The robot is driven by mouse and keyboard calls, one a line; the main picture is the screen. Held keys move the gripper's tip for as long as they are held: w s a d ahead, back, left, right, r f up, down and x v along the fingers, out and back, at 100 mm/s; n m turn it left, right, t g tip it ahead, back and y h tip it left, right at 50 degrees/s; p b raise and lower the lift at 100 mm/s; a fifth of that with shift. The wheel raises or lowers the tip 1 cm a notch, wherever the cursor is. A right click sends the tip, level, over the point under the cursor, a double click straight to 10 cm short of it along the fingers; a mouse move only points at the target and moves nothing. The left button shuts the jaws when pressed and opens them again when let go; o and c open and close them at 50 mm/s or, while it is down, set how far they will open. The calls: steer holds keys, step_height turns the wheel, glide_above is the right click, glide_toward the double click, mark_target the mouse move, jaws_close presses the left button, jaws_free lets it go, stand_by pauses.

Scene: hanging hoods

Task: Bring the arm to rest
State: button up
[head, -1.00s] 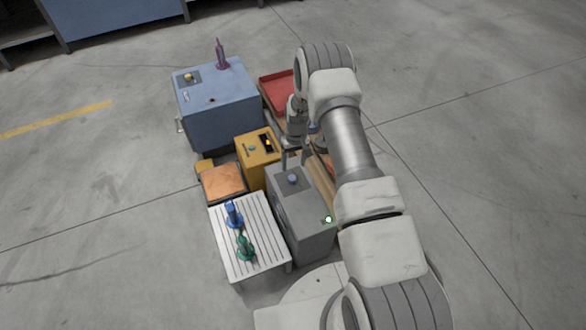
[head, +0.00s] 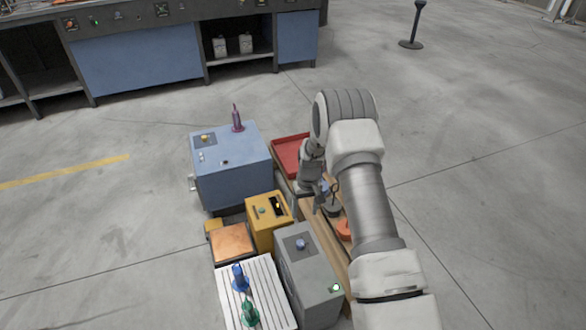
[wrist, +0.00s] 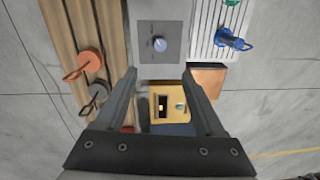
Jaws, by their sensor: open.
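My gripper (head: 317,203) hangs at the end of my arm, pointing down, just right of the yellow box (head: 265,228) and beyond the grey box (head: 318,272). In the wrist view my gripper (wrist: 160,74) shows two spread fingers with nothing between them. The grey box with its blue knob (wrist: 160,44) lies past the fingertips, and the yellow box (wrist: 170,91) shows between the fingers. My arm is stretched out forward, bent at the elbow, and covers part of the wooden bench (head: 333,229).
A blue cabinet (head: 228,175) bears a purple hooded item (head: 237,120). A red tray (head: 289,152) lies on the bench with orange (wrist: 88,62) and dark grey (wrist: 97,92) ringed pieces. A white slatted table (head: 229,297) holds blue and green items.

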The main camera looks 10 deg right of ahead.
steer(key=s+r+t, duration=0.1)
steer(key=s+r, duration=0.3)
steer(key=r, duration=1.1)
steer(key=s+r+t, duration=0.1)
steer(key=s+r, duration=0.3)
steer(key=r, duration=1.2)
steer(key=s+r+t, duration=0.1)
steer(key=s+r, duration=0.3)
steer(key=s, duration=0.4)
steer(key=s+r+m+t, duration=0.1)
steer(key=s+r, duration=0.2)
steer(key=s, duration=0.6)
steer(key=s+r+t, duration=0.2)
steer(key=s+r, duration=0.2)
steer(key=s, duration=0.4)
step_height(320, 180, up, 23)
steer(key=p, duration=2.2)
steer(key=shift+a+f+h+p, duration=0.2)
steer(key=shift+a+h+p, duration=0.15)
steer(key=shift+a, duration=0.1)
